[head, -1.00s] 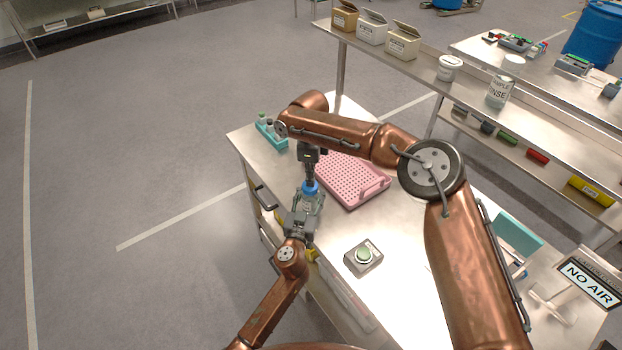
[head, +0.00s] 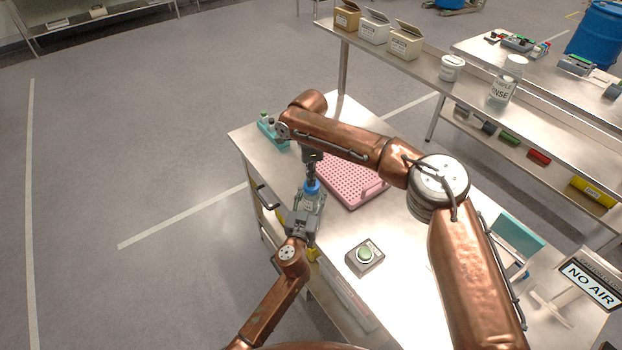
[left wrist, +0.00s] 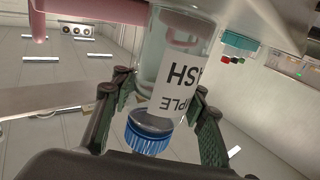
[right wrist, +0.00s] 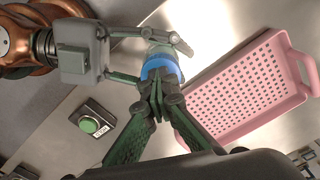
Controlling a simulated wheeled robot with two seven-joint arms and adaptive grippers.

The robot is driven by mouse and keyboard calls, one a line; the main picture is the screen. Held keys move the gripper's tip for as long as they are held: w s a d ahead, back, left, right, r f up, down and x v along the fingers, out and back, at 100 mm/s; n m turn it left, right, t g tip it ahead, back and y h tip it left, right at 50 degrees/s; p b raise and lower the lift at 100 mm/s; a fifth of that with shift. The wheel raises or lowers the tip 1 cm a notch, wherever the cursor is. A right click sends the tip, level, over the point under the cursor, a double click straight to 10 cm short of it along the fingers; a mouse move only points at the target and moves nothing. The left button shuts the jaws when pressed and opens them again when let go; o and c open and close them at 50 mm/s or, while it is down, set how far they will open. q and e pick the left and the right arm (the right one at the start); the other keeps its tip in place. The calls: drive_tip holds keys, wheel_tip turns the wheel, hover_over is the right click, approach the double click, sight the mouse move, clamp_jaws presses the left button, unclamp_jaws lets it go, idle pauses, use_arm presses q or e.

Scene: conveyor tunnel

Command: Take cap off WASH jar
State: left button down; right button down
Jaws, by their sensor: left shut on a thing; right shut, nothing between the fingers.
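The WASH jar is a clear jar with a white label (left wrist: 185,92), which reads in part "SH" and "PLE" upside down in the left wrist view. Its blue ribbed cap (head: 312,187) is at the jar's mouth and shows also in the left wrist view (left wrist: 147,138) and the right wrist view (right wrist: 160,68). My left gripper (head: 305,208) is shut around the jar's body, over the bench's near-left edge. My right gripper (head: 312,176) points down just above the cap. Its fingers are together at the cap's edge, with nothing between them. Whether the fingertips touch the cap is unclear.
A pink perforated tray (right wrist: 232,135) lies beside the jar on the metal bench (head: 405,232). A teal rack (head: 272,134) with vials stands at the far-left corner. A green button box (head: 365,255) and a NO AIR sign (head: 590,284) are nearer and to the right.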

drive_tip(key=shift+w+d+f, duration=0.1)
drive_tip(key=shift+d+f, duration=0.1)
drive_tip(key=shift+f, duration=0.05)
drive_tip(key=c, duration=2.6)
unclamp_jaws()
drive_tip(key=shift+c, duration=0.2)
drive_tip(key=o, duration=0.5)
drive_tip(key=shift+r, duration=0.1)
drive_tip(key=shift+o, duration=0.2)
drive_tip(key=r, duration=0.4)
drive_tip(key=shift+s+a+r, duration=0.1)
drive_tip(key=shift+s+r, duration=0.1)
drive_tip(key=shift+r, duration=0.1)
drive_tip(key=o, duration=0.6)
wheel_tip(320, 180, up, 2)
drive_tip(key=shift+s+r+n+t, duration=0.1)
drive_tip(key=shift+r+n+t, duration=0.05)
drive_tip(key=shift+n+t, duration=0.15)
drive_tip(key=shift+o, duration=0.6)
drive_tip(key=shift+w+f, duration=0.15)
drive_tip(key=shift+f, duration=1.75)
drive_tip(key=shift+w+f, duration=0.1)
drive_tip(key=shift+f, duration=1.8)
